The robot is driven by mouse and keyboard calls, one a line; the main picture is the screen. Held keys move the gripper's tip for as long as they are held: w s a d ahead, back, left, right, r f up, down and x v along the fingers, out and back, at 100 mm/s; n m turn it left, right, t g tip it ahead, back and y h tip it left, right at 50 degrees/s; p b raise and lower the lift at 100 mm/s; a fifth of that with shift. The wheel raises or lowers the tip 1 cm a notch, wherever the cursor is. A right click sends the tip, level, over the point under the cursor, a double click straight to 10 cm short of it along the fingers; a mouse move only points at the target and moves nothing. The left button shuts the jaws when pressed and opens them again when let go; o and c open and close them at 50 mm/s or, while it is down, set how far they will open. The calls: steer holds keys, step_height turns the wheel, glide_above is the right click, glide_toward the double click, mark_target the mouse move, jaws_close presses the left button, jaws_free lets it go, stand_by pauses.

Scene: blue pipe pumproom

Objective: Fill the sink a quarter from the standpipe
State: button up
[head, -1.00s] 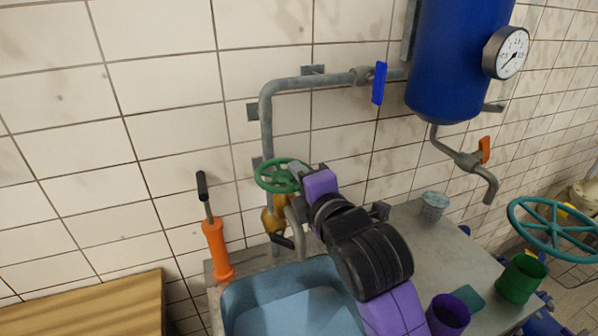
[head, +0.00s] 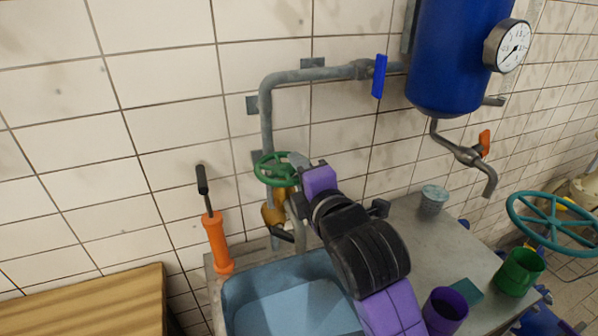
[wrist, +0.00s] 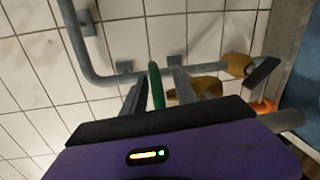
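The blue sink (head: 234,297) is at the bottom centre of the head view; its inside is pale blue, and I cannot tell whether it holds water. The grey standpipe (head: 267,120) runs down the wall behind it, with a brass body (head: 272,215), a grey spout (head: 300,236) and a green handwheel (head: 268,168). My gripper (head: 296,163) is at the right side of the handwheel. In the wrist view, the green rim (wrist: 156,86) lies between my two fingers, which look apart with gaps on both sides. My arm hides part of the spout and sink.
An orange hand pump (head: 216,245) stands left of the sink. A purple cup (head: 446,314), green cup (head: 520,275) and grey cup (head: 433,199) stand on the right counter. A blue tank (head: 450,60) with gauge hangs above. A teal wheel (head: 550,222) is far right.

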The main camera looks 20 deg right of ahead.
steer(key=s+b, duration=0.1)
steer(key=s, duration=0.6)
steer(key=shift+s+a+r, duration=0.15)
steer(key=shift+r, duration=0.3)
steer(key=shift+s, duration=0.1)
